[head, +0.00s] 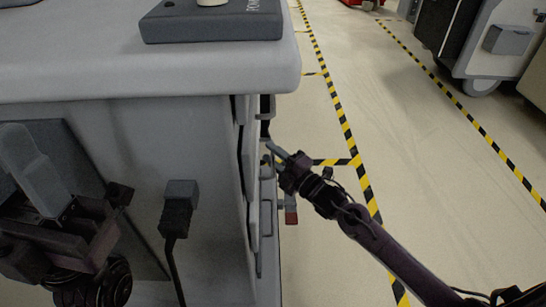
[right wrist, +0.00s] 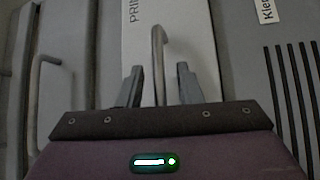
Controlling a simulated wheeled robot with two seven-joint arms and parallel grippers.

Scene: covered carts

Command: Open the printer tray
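In the head view my right gripper (head: 277,155) is at the drawer side of the grey cart (head: 160,75). My left gripper (head: 35,170) is at the lower left, in front of the cart's near side. Only one finger shows clearly.
Another handle (right wrist: 42,85) stands on the panel to the left, and a slotted grey panel (right wrist: 285,80) lies to the right. A dark box (head: 212,20) sits on the cart top. The taped floor (head: 440,150) to the right is open; another cart (head: 500,45) stands far right.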

